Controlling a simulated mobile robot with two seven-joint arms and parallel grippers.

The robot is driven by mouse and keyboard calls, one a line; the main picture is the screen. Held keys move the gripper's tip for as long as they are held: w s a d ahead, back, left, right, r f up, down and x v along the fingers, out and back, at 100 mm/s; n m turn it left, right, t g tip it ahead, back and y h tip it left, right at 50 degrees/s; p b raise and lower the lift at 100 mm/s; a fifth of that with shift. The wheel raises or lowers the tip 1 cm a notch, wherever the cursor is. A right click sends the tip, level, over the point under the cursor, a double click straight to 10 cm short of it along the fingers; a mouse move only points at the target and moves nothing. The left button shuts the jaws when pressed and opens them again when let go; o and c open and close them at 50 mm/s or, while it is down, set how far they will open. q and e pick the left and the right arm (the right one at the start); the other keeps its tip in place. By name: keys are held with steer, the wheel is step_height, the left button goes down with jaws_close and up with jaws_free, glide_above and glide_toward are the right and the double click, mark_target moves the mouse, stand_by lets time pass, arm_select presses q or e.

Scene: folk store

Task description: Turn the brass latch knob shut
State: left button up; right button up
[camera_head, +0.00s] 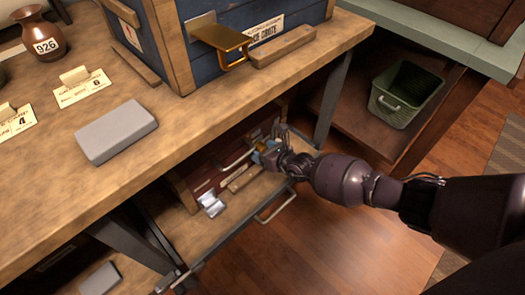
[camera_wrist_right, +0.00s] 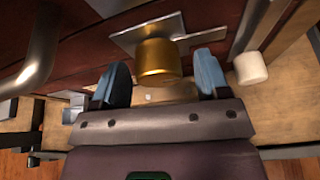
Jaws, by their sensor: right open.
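The brass latch knob (camera_wrist_right: 158,58) is a short, smooth cylinder on a grey metal plate (camera_wrist_right: 168,24), fixed to a dark red wooden front. My right gripper (camera_wrist_right: 164,88) is open, with its blue fingertips on either side of the knob in the right wrist view. A small gap shows on each side there, so it does not look gripped. In the head view my right gripper (camera_head: 266,154) reaches in from the right under the worktop, at the dark red wooden front (camera_head: 207,176). It mostly hides the knob there. My left gripper is not in view.
The worktop (camera_head: 200,110) overhangs the latch area and holds a grey block (camera_head: 116,131) and a blue crate (camera_head: 225,45). Below, a pulled-out shelf has a metal handle (camera_head: 277,207). A pale-ended rod (camera_wrist_right: 250,67) is close right of the fingers. Open floor (camera_head: 330,250) lies in front.

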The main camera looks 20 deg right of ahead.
steer(key=shift+w, duration=0.1)
steer(key=shift+c, duration=0.5)
steer(key=c, duration=0.8)
steer(key=shift+a, duration=0.1)
